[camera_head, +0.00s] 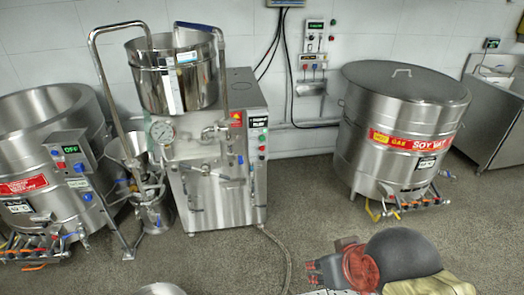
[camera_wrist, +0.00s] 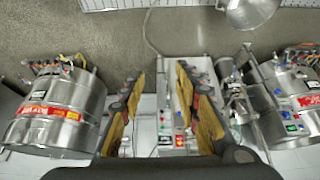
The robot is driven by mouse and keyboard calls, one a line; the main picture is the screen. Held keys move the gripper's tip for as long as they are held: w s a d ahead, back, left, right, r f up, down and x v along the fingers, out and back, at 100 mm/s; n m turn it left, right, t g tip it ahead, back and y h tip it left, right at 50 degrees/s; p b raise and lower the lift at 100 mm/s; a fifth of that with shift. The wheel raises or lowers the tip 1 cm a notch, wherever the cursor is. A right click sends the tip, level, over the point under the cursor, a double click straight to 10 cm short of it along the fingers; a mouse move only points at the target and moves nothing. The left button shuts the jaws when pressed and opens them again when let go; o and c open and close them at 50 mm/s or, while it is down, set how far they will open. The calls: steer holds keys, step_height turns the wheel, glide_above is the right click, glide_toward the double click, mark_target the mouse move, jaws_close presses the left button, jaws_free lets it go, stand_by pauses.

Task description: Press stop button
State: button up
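The colloid mill (camera_head: 215,150) is a steel machine with a hopper on top, standing in the middle of the head view. Its right side face carries a narrow column of small coloured buttons (camera_head: 262,146) under a dark display. Which one is the stop button is too small to tell. In the wrist view, which is upside down, small coloured buttons (camera_wrist: 164,128) show between my fingers, farther off. My gripper (camera_wrist: 160,100) is open and empty, its yellow-padded fingers apart, touching nothing. In the head view my gripper (camera_head: 314,272) is low, right of the mill and apart from it.
A soy vat (camera_head: 400,110) stands right of the mill. A steel kettle (camera_head: 45,120) with a control box (camera_head: 72,155) stands at left. A wall panel (camera_head: 313,60) hangs behind. A hose (camera_head: 283,250) lies on the floor. Floor between mill and vat (camera_head: 300,190) is mostly clear.

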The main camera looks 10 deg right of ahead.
jaws_close()
stand_by(1.4)
